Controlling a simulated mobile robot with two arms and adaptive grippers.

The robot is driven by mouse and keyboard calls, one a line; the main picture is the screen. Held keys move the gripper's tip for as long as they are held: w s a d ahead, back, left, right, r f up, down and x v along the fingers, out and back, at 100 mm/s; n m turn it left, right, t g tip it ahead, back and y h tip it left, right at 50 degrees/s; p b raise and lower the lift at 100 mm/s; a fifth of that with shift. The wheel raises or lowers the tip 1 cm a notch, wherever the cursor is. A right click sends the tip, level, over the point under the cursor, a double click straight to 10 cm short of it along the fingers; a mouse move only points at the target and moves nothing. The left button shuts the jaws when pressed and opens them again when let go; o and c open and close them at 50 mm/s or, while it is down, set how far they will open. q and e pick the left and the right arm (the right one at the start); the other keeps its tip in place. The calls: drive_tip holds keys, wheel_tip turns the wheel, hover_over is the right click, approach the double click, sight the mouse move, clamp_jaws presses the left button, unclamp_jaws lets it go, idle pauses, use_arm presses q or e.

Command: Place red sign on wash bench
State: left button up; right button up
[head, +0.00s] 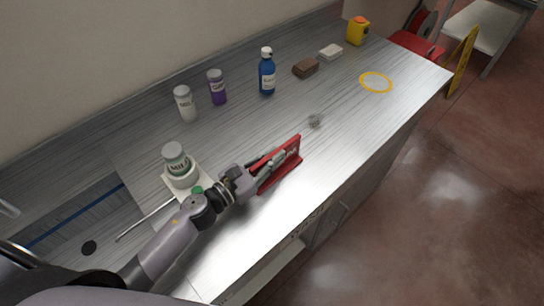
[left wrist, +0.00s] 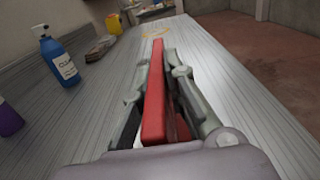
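The red sign (head: 283,171), an upright red panel with pale marking on its face, is near the front edge of the grey metal bench (head: 245,125). My left gripper (head: 271,160) reaches it from the left, with one finger on each side of the panel. In the left wrist view the sign (left wrist: 156,95) runs between the fingers, which are closed in against it near their tips. The sign's lower edge appears at or very near the bench top; I cannot tell whether it touches. My right gripper is not in view.
A yellow ring (head: 376,82) marks clear bench at the far right. Behind stand a white bottle (head: 185,103), purple bottle (head: 217,88), blue bottle (head: 267,73), brown block (head: 306,67), white block (head: 330,52) and yellow object (head: 357,31). A labelled jar (head: 177,162) is beside my left arm.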

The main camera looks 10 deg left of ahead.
use_arm(q)
drive_tip(key=o, duration=0.4)
drive_tip(key=shift+r, duration=0.15)
drive_tip(key=shift+s+a, duration=0.1)
drive_tip(key=b+v, duration=0.4)
drive_tip(key=v, duration=0.6)
drive_tip(key=shift+s+a, duration=0.1)
drive_tip(key=shift+s, duration=0.1)
drive_tip(key=shift+s+a, duration=0.4)
drive_tip(key=shift+s, duration=0.15)
